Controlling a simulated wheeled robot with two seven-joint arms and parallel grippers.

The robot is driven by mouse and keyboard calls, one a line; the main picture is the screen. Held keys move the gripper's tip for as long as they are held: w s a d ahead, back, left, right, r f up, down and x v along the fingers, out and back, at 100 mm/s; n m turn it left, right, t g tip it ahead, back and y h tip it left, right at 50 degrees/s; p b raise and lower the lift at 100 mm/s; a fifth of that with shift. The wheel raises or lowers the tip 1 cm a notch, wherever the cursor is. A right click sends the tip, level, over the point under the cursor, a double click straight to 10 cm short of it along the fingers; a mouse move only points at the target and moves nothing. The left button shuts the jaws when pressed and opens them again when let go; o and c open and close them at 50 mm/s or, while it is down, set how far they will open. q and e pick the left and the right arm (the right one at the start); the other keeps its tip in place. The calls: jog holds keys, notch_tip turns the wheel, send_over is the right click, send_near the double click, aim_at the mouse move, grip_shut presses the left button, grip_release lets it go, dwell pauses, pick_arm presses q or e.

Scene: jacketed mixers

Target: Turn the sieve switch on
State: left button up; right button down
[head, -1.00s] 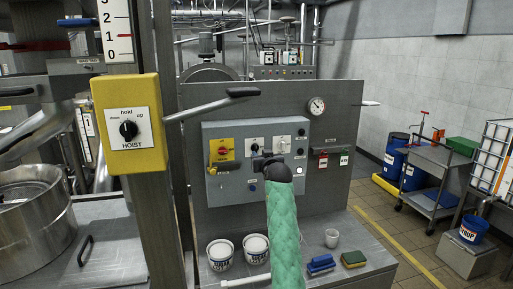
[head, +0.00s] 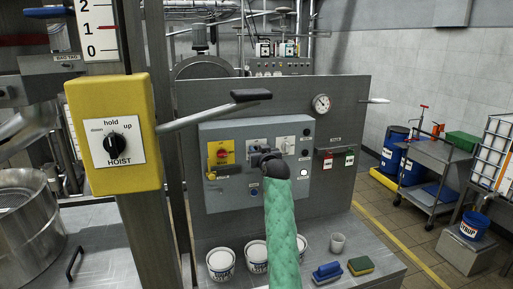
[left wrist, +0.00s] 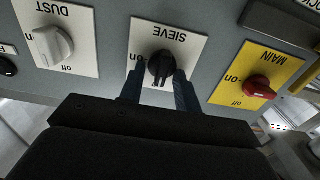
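The sieve switch (left wrist: 160,66) is a black knob on a white plate (left wrist: 178,22) marked SIEVE; the plate appears upside down in the left wrist view. The knob's ridge points down in that picture; an "on" mark shows at its left. My left gripper (left wrist: 159,88) is open, one dark finger on each side of the knob, with narrow gaps. In the head view my left gripper (head: 264,157) is at the grey control panel (head: 225,133), covering the sieve knob; the plate's top (head: 257,142) shows above it. My right gripper is not in view.
The white DUST switch (left wrist: 53,45) and red MAIN switch (left wrist: 257,86) flank the sieve switch. A yellow hoist box (head: 113,135) and a black-handled lever (head: 250,96) stand at the left.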

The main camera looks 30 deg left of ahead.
pick_arm(q)
jog(key=shift+s+d+r, duration=0.1)
jog(key=shift+d+r, duration=0.15)
jog(key=shift+c, duration=0.6)
grip_shut()
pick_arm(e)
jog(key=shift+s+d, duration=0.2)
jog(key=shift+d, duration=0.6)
